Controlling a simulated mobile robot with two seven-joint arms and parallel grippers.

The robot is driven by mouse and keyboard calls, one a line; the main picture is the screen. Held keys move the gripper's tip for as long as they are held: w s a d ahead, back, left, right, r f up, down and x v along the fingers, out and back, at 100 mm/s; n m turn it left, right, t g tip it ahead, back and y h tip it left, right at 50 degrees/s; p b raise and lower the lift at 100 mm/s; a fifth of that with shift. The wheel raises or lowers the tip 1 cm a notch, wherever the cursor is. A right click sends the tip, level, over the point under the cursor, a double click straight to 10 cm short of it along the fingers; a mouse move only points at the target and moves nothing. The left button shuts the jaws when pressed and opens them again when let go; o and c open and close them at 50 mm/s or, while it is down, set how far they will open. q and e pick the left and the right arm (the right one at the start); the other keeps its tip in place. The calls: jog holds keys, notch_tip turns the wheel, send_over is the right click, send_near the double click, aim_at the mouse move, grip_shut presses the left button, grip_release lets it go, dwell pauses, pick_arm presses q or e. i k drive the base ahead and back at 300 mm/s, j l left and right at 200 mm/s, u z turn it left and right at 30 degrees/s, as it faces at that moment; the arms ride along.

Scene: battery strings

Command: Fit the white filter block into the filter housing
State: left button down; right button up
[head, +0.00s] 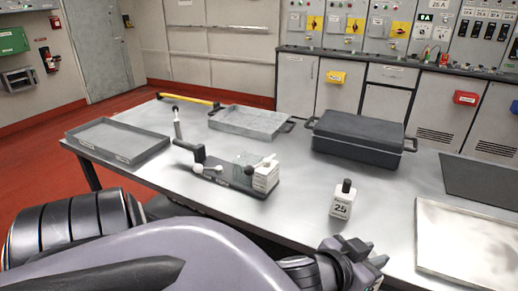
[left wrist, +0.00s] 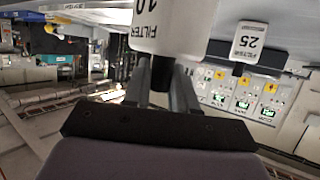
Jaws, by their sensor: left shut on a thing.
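My left gripper (head: 364,256) is low in the head view, right of centre. In the left wrist view the gripper (left wrist: 161,85) is shut on the black knob of a white filter block (left wrist: 172,25) labelled "FILTER 10". The filter housing (head: 232,178) appears to be the grey device with a clear box and a white labelled end. My right gripper is not in view.
On the metal table (head: 300,215) are a grey tray (head: 115,140) at left, another tray (head: 250,120) at the back and a dark lidded case (head: 360,137). Bare tabletop lies between the device and the 25 block.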

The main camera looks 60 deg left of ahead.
aim_at(248, 180)
jog(key=i+u, duration=0.2)
jog(key=i, duration=0.25)
jog(key=u, duration=2.15)
